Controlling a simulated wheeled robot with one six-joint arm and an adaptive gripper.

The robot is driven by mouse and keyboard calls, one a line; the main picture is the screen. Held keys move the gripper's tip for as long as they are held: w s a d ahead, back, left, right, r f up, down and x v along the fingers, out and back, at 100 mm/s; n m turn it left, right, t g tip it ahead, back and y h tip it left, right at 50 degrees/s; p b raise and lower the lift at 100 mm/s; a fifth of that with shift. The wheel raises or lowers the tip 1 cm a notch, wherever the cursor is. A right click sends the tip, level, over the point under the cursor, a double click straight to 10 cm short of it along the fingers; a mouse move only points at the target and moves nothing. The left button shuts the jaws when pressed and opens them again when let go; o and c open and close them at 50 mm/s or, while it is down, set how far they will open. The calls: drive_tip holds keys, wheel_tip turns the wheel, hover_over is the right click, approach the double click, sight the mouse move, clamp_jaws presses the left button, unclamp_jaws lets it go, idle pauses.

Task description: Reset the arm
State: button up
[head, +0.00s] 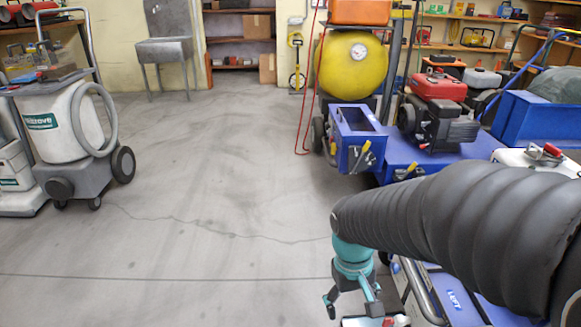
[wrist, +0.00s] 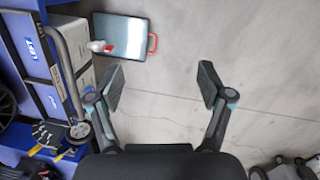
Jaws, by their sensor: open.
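My gripper (head: 352,302) hangs low at the lower right of the head view, at the end of my arm in its dark ribbed sleeve. It points down with its fingers apart. In the wrist view my gripper (wrist: 160,84) is open, with both dark finger pads wide apart. Only bare grey floor shows between them, so it is empty.
A flat case (wrist: 120,38) with a red handle and a white-and-red item lies beyond the left finger. Blue machines (head: 400,155) crowd the right. A floor-cleaning machine (head: 70,125) stands at left. The middle floor (head: 215,190) is clear.

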drive_tip(key=s+d+r+m+t+p, duration=0.1)
drive_tip(key=s+r+t, duration=0.2)
drive_tip(key=r, duration=0.5)
drive_tip(key=s+d+r+m+t+y+p, duration=0.1)
drive_tip(key=s+d+r+t+p, duration=0.1)
drive_tip(key=r, duration=0.7)
drive_tip(key=shift+s+r+m+t, duration=0.3)
drive_tip(key=shift+s+m+t, duration=0.1)
drive_tip(key=shift+s+t, duration=0.3)
drive_tip(key=shift+d, duration=0.1)
